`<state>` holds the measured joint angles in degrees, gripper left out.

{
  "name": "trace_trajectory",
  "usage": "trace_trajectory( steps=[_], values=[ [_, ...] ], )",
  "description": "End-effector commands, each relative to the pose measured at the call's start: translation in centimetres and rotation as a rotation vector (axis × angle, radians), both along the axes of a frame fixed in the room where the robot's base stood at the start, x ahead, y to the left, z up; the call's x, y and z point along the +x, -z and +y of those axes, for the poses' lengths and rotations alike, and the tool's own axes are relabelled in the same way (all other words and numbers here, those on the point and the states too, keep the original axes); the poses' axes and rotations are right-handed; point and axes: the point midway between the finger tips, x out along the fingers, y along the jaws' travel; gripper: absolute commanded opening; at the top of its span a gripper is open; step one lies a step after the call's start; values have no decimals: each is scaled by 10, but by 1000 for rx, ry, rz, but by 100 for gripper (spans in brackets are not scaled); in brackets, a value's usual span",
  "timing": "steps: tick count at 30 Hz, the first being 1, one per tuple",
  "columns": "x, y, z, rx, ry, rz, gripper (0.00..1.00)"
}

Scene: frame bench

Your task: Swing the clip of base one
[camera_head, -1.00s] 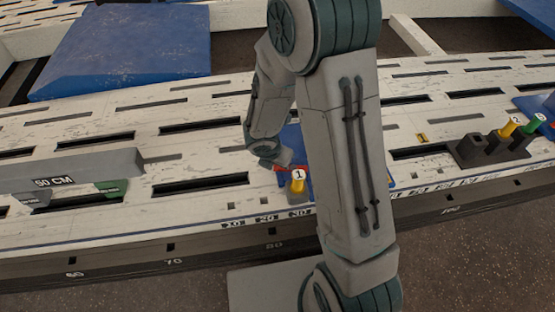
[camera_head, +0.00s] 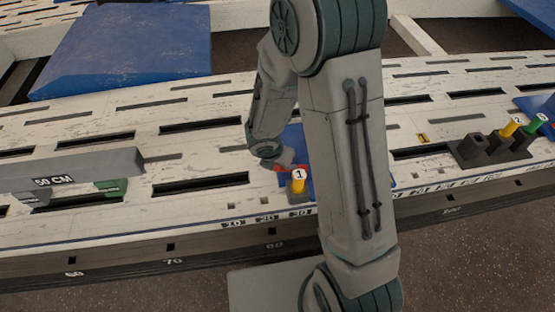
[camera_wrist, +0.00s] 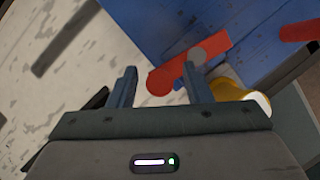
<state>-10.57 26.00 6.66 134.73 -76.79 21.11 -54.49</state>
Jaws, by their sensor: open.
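The red clip (camera_wrist: 190,62) shows in the wrist view as a bar with a grey round pivot, lying over a blue base (camera_wrist: 185,25). My gripper (camera_wrist: 158,72) is open, with its two fingertips close to the clip's lower left end; whether they touch it I cannot tell. In the head view a bit of the red clip (camera_head: 291,168) shows beside the yellow peg marked 1 (camera_head: 298,182), and the blue base (camera_head: 295,138) is largely hidden behind my arm. The yellow peg also shows in the wrist view (camera_wrist: 232,90), right of the gripper.
A grey 50 CM bar (camera_head: 90,168) lies on the slotted white bench (camera_head: 110,215) at left. A dark holder (camera_head: 472,153) with yellow and green pegs stands at right. A large blue panel (camera_head: 130,50) lies at back left. A second red piece (camera_wrist: 300,30) shows at right in the wrist view.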

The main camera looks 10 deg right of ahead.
Motion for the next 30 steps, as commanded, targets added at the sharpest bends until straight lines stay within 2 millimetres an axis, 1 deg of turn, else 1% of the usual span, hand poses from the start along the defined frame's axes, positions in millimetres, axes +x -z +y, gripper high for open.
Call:
trace_trajectory(
  steps=[2,5,8,15,21,25,30],
  values=[
    [-1,-3,1,0,0,0,45],
    [-3,-12,2,1,0,-1,45],
    [-7,-28,6,0,1,-2,45],
    [-22,-76,17,0,-1,-3,45],
    [-34,-108,25,1,-2,-2,45],
    [-39,-121,29,-1,-1,-2,45],
    [-43,-128,31,0,-1,0,45]
  ],
)
